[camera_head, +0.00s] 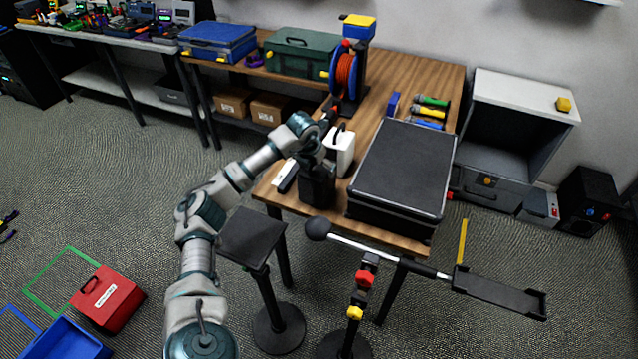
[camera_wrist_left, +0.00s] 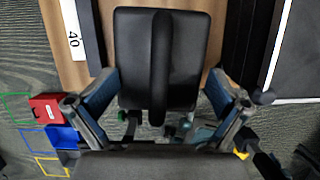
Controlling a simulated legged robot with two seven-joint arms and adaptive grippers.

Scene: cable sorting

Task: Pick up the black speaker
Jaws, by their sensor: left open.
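The black speaker (camera_head: 318,188), a dark box, stands upright near the front edge of the wooden table. In the left wrist view it shows from above as a black block with a raised handle (camera_wrist_left: 160,60) along its middle. My left gripper (camera_head: 316,160) is over the speaker, pointing down. In the left wrist view its two fingers (camera_wrist_left: 160,85) are spread apart, one on each side of the speaker's near end. I cannot tell whether they touch it. My right gripper is not in view.
A large black case (camera_head: 405,165) lies close on the speaker's right. A white container (camera_head: 341,155) stands just behind it. A small black-and-white item (camera_head: 287,176) lies to its left. A cable reel (camera_head: 345,75) stands farther back. A black stand (camera_head: 252,235) is before the table.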

